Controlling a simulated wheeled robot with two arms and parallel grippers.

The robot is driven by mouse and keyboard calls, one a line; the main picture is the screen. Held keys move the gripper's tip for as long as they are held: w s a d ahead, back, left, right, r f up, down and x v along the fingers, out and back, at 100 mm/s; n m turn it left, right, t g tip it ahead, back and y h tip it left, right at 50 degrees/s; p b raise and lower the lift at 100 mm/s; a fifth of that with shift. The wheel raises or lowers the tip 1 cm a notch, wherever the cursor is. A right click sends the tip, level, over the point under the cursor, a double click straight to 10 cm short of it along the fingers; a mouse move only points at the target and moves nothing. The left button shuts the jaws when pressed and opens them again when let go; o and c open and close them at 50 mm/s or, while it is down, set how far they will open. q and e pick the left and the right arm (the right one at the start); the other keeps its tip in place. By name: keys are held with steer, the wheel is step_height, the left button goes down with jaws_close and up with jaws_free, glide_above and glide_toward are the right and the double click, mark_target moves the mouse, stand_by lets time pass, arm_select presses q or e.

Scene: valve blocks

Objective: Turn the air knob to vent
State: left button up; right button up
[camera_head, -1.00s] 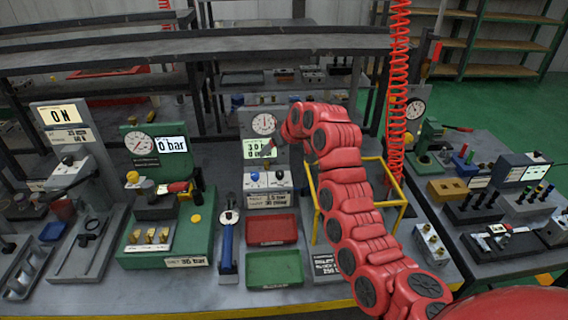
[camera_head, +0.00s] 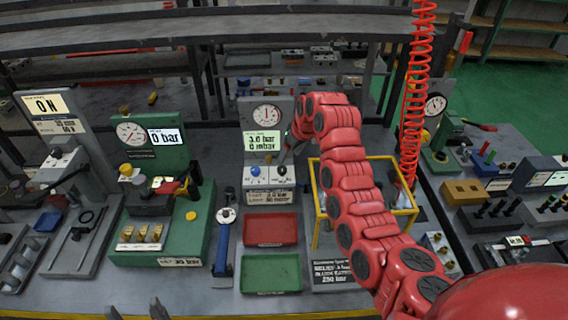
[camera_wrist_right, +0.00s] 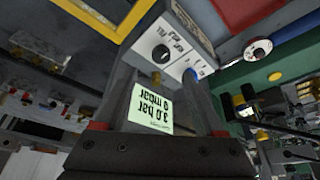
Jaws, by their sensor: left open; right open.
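The valve station (camera_head: 266,140) stands at the middle of the bench, with a round gauge and a display reading 3.0 bar and 0 mbar. On its lower block sit a blue knob (camera_head: 255,170) and, to its right, a dark-and-white knob (camera_head: 281,170). I cannot read which is the air knob. My right gripper (camera_head: 287,150) is open and empty beside the display, just above the right knob. The right wrist view shows the black knob (camera_wrist_right: 160,52) and the blue knob (camera_wrist_right: 193,74) beyond its fingers. My left gripper (camera_head: 135,312) is open at the bottom edge, mostly cut off.
A red tray (camera_head: 270,229) and a green tray (camera_head: 270,272) lie in front of the station. A yellow frame (camera_head: 385,211) stands to the right, near my right arm. A green gauge station (camera_head: 150,215) is to the left, and a red coiled hose (camera_head: 415,100) hangs at right.

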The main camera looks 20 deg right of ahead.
mark_target(282, 168)
steer(key=p+x, duration=0.1)
steer(key=x, duration=0.6)
steer(key=shift+w+a+f+p, duration=0.15)
steer(key=shift+f+p, duration=0.1)
steer(key=shift+p, duration=0.15)
jaws_close()
